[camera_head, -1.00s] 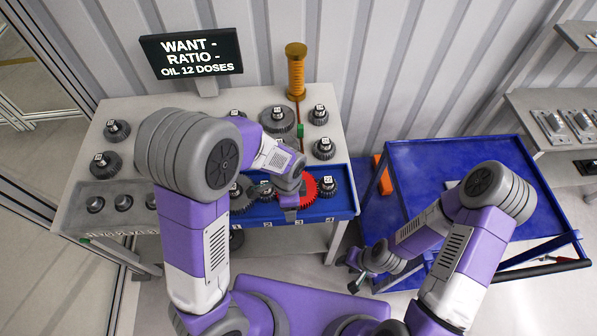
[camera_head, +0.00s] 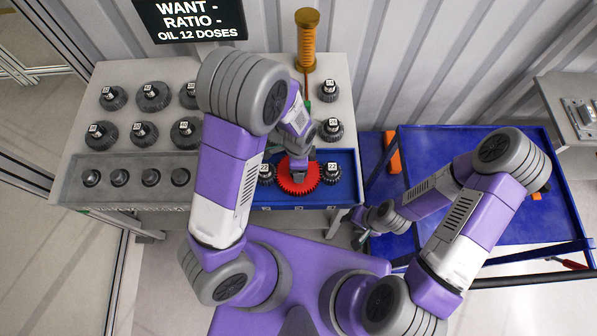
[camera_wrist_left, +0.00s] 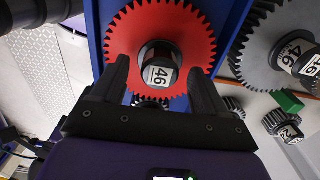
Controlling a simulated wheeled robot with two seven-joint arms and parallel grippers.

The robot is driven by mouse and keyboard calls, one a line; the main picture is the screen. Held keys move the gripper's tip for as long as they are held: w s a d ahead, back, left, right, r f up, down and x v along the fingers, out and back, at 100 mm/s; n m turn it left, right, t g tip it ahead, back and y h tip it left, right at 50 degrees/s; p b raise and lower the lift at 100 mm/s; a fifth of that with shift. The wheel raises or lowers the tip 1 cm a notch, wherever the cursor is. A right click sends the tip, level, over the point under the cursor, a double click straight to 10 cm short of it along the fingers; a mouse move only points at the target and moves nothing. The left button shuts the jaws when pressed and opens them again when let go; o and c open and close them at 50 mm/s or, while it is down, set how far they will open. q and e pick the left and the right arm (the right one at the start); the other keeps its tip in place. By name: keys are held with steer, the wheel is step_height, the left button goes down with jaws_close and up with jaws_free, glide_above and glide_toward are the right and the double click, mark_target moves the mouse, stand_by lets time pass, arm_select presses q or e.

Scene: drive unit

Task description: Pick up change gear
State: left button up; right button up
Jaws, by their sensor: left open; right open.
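Several change gears stand on the bench. A red gear (camera_head: 299,178) lies in the blue tray; its dark hub, labelled 46, shows in the left wrist view (camera_wrist_left: 160,68). My left gripper (camera_wrist_left: 159,72) is open, with its fingers on either side of that hub, above the red teeth. Whether they touch it I cannot tell. In the head view my left arm partly hides the red gear. A large grey gear (camera_wrist_left: 262,60), also labelled 46, is beside it. My right gripper (camera_head: 360,236) is open and empty, low by the blue cart.
Dark gears stand left (camera_head: 113,98) and right (camera_head: 327,90) on the grey bench. Smaller gears flank the red one in the blue tray (camera_head: 345,160). An orange-yellow column (camera_head: 305,45) and a sign (camera_head: 190,20) stand behind. The blue cart (camera_head: 425,150) is at right.

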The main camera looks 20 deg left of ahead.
arm_select(q)
steer(key=shift+f, duration=0.25)
jaws_close()
steer(key=shift+r, duration=0.1)
stand_by(0.3)
